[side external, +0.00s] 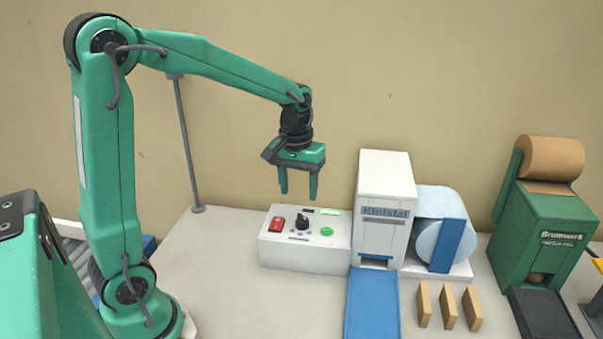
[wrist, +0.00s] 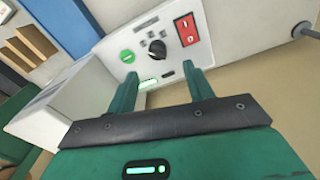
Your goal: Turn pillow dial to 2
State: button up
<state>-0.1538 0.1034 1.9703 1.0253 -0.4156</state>
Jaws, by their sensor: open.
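The dial (side external: 302,221) is a black knob on top of a white control box (side external: 305,256), with a red switch (side external: 276,225) to its left and a green button (side external: 327,231) to its right. My gripper (side external: 299,196) is open and empty, pointing down above the box and apart from the dial. In the wrist view the dial (wrist: 157,49) shows beyond the two fingers (wrist: 163,80). Small marks surround the dial there, but its setting is too small to read. A lit green display (side external: 331,212) is on the box near its back edge.
A white machine (side external: 384,190) labelled "Kinfstal" stands just right of the box, with a blue roll (side external: 436,235) beside it and a blue chute (side external: 372,305) in front. Several tan blocks (side external: 447,307) stand farther right, near a green machine (side external: 545,225). A grey pole (side external: 187,145) rises behind left.

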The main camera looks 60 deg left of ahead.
aim_at(301, 216)
jog(key=shift+w+a+f, duration=0.15)
jog(key=shift+w+f, duration=0.15)
jog(key=shift+f, duration=0.1)
jog(key=shift+w+d+f, duration=0.1)
jog(key=shift+f, duration=1.8)
jog(key=shift+d+f, duration=0.1)
jog(key=shift+f, duration=1.8)
jog(key=c, duration=1)
